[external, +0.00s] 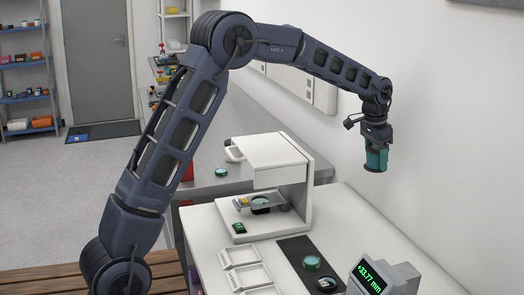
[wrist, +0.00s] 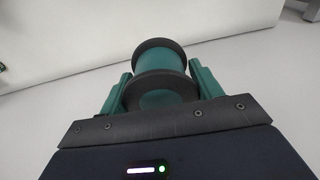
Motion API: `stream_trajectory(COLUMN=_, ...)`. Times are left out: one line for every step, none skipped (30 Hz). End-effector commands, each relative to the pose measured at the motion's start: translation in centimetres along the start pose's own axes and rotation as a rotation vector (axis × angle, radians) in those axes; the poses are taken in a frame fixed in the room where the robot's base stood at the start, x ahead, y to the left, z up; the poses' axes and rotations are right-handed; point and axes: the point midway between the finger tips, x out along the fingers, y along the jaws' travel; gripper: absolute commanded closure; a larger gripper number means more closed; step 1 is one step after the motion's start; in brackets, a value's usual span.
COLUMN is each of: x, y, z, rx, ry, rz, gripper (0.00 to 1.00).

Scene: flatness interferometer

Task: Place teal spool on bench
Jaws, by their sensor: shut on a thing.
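The teal spool (wrist: 160,61) has dark end flanges and sits between the two teal fingers of my gripper (wrist: 161,84) in the wrist view. My gripper (external: 376,160) is shut on the spool. In the external view it points down at the right, close to the white wall, and the spool (external: 376,166) is mostly hidden by the fingers. The spool is held in the air, above the white bench (external: 345,215). The gap between spool and bench top is hard to judge.
A white interferometer (external: 275,160) stands on the bench. A black mat (external: 297,247) with round pieces, white trays (external: 238,255) and a display reading +33.77 mm (external: 370,277) are near the front. A grey bench (external: 205,183) with a teal disc lies behind. The bench's right side looks clear.

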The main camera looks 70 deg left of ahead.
Motion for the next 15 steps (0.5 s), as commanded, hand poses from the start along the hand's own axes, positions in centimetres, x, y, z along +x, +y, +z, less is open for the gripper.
stream_trajectory(x=0.0, y=2.5, z=-0.1, rx=0.032, ry=0.0, rz=0.004, gripper=0.64)
stream_trajectory(x=0.0, y=3.8, z=-0.1, rx=0.05, ry=0.0, rz=0.006, gripper=0.64)
stream_trajectory(x=0.1, y=5.6, z=-0.1, rx=0.073, ry=0.0, rz=0.008, gripper=0.64)
stream_trajectory(x=0.1, y=6.8, z=0.0, rx=0.09, ry=0.0, rz=0.01, gripper=0.64)
stream_trajectory(x=0.2, y=8.2, z=0.0, rx=0.108, ry=0.0, rz=0.012, gripper=0.64)
stream_trajectory(x=0.2, y=9.9, z=0.2, rx=0.131, ry=0.001, rz=0.014, gripper=0.64)
stream_trajectory(x=0.2, y=11.3, z=0.3, rx=0.149, ry=0.0, rz=0.016, gripper=0.64)
stream_trajectory(x=0.3, y=12.5, z=0.5, rx=0.166, ry=-0.001, rz=0.018, gripper=0.64)
stream_trajectory(x=0.3, y=14.3, z=0.7, rx=0.19, ry=-0.001, rz=0.021, gripper=0.64)
stream_trajectory(x=0.4, y=15.6, z=0.9, rx=0.208, ry=-0.001, rz=0.023, gripper=0.64)
stream_trajectory(x=0.4, y=16.9, z=1.2, rx=0.226, ry=0.0, rz=0.024, gripper=0.64)
stream_trajectory(x=0.4, y=18.5, z=1.5, rx=0.249, ry=0.0, rz=0.027, gripper=0.64)
stream_trajectory(x=0.5, y=19.6, z=1.8, rx=0.264, ry=-0.001, rz=0.028, gripper=0.64)
stream_trajectory(x=0.5, y=20.8, z=2.0, rx=0.28, ry=-0.002, rz=0.03, gripper=0.64)
stream_trajectory(x=0.5, y=22.1, z=2.4, rx=0.299, ry=-0.001, rz=0.032, gripper=0.64)
